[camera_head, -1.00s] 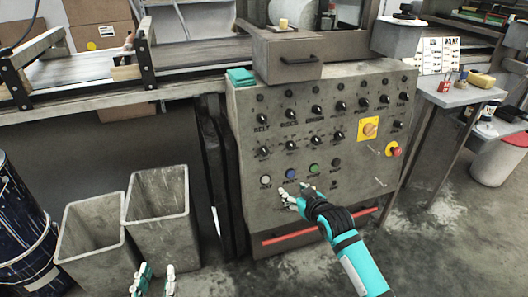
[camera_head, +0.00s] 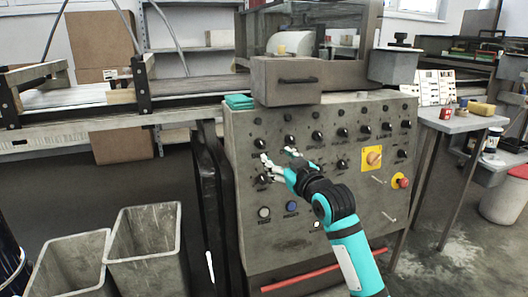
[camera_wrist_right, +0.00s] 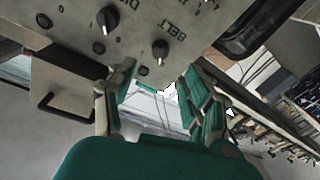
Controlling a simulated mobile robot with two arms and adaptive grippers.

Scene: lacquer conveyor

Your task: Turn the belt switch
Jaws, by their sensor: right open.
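The belt switch is a black rotary knob (camera_head: 259,143) at the left of a row of knobs on the grey control panel (camera_head: 375,225). The right wrist view shows the same knob (camera_wrist_right: 160,47), with the label BELT beside it. My right gripper (camera_head: 278,155) is open and empty in front of the panel's left part, just below the knob in the head view. In the right wrist view its fingertips (camera_wrist_right: 160,82) are spread, with the knob ahead of the gap; I see no contact. My left gripper is out of view.
Other knobs sit close by, including one to the right (camera_head: 289,141). A yellow-backed switch (camera_head: 372,158) and a red button (camera_head: 400,181) are at the panel's right. A drawer box (camera_head: 288,82) juts out above. Grey bins (camera_head: 150,262) stand at lower left.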

